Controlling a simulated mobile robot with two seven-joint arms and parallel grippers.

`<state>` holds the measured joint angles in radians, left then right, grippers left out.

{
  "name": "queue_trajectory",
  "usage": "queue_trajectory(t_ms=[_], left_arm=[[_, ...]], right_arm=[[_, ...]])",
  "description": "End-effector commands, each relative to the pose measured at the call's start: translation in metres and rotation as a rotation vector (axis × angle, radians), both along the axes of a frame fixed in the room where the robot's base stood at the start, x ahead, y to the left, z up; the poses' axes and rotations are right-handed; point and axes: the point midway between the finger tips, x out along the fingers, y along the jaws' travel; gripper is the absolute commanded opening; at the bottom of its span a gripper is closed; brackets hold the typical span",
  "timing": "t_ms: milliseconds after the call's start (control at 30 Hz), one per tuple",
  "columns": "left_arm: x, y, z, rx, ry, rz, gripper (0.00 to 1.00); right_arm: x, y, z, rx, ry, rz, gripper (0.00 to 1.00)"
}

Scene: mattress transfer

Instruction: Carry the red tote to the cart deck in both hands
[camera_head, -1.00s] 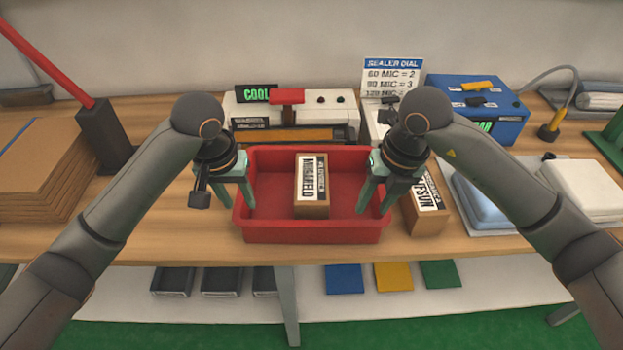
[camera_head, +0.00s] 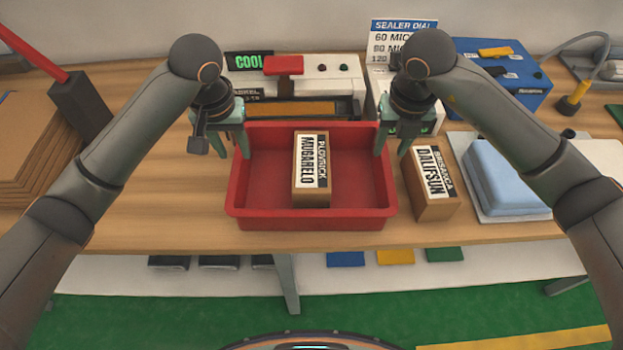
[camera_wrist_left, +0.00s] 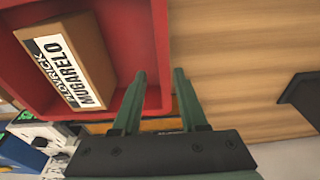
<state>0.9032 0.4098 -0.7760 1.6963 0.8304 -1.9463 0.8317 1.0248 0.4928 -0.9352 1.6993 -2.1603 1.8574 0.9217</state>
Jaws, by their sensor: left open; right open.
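The red tote (camera_head: 310,224) sits on the wooden table, with a brown labelled box (camera_head: 312,197) inside it. My left gripper (camera_head: 225,146) is open at the tote's back left corner. In the left wrist view, the left gripper's fingers (camera_wrist_left: 160,75) lie either side of the tote's side wall (camera_wrist_left: 159,35), with a gap between them; whether they touch it I cannot tell. My right gripper (camera_head: 392,152) is open at the back right corner, its fingers near the right rim. Neither gripper holds anything. The cart deck is not in view.
A second labelled box (camera_head: 434,207) stands close to the tote's right. A sealer (camera_head: 335,73) stands behind the tote. A cardboard stack (camera_head: 30,165) is left; a blue pack (camera_head: 505,175) is right. Bare table (camera_head: 165,215) lies left of the tote.

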Motion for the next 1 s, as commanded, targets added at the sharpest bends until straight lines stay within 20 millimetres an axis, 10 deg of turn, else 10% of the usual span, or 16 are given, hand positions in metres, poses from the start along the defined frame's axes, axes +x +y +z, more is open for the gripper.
queue_trajectory(t_ms=[500, 1000], left_arm=[[0.013, 0.000, -0.090, 0.001, 0.002, 0.000, 0.42], [0.015, 0.000, -0.103, -0.001, -0.001, -0.001, 0.42]], right_arm=[[0.013, 0.001, -0.090, 0.001, 0.002, 0.001, 0.42], [0.015, 0.000, -0.103, 0.001, 0.000, 0.001, 0.42]])
